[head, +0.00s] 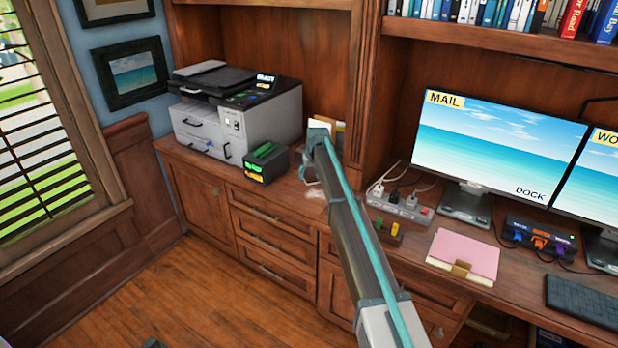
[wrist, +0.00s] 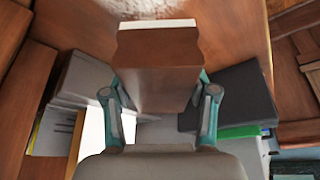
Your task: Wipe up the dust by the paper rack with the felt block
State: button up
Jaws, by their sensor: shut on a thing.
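My gripper (wrist: 158,92) is shut on the felt block (wrist: 157,62), with one teal finger on each side. The block is a brown wooden piece with a pale felt strip along its far end. The pale, speckled dust (wrist: 180,8) lies on the wooden desktop just beyond the felt end; I cannot tell whether they touch. In the head view the dust is a faint whitish patch (head: 314,194) near the counter's front edge. The paper rack (head: 335,128) with upright papers is partly hidden behind my arm. A grey rack side (wrist: 82,78) shows left of the block in the wrist view.
A black box with a green top (head: 266,162) stands left of the dust, beside the printer (head: 237,110). A power strip (head: 400,205) with cables and a small dark holder (head: 390,232) lie to the right. A pink folder (head: 464,253) lies farther right.

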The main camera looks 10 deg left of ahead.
jog(key=shift+r, duration=0.9)
jog(key=shift+p, duration=0.3)
